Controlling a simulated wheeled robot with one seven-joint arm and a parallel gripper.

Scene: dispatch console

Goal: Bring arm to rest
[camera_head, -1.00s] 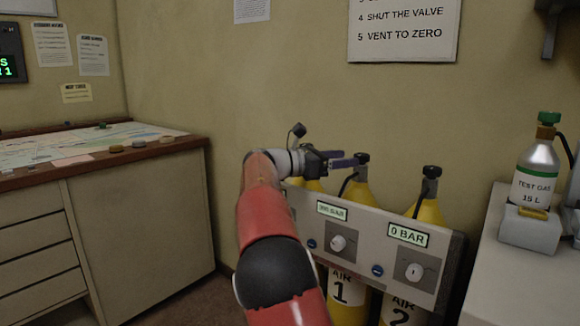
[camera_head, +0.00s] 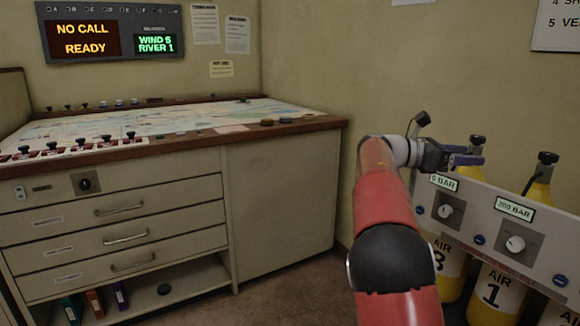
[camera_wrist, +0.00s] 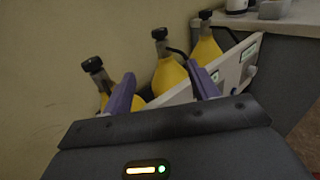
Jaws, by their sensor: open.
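My arm (camera_head: 385,205) reaches forward in the right part of the head view, over the floor beside the gas panel. My gripper (camera_head: 478,154) is at its far end, above the panel's top edge and near the yellow cylinders' black valves. In the wrist view my gripper (camera_wrist: 165,88) shows two purple fingers spread apart with nothing held between them. Beyond the fingers are the yellow cylinders (camera_wrist: 170,75) and the panel's edge. I cannot tell whether the fingers touch anything.
The grey panel (camera_head: 470,235) with gauges and knobs stands at the right before the cylinders. A console desk (camera_head: 285,190) with drawers and a map top fills the left. A display board (camera_head: 110,33) hangs above it. Bare floor (camera_head: 270,285) lies between.

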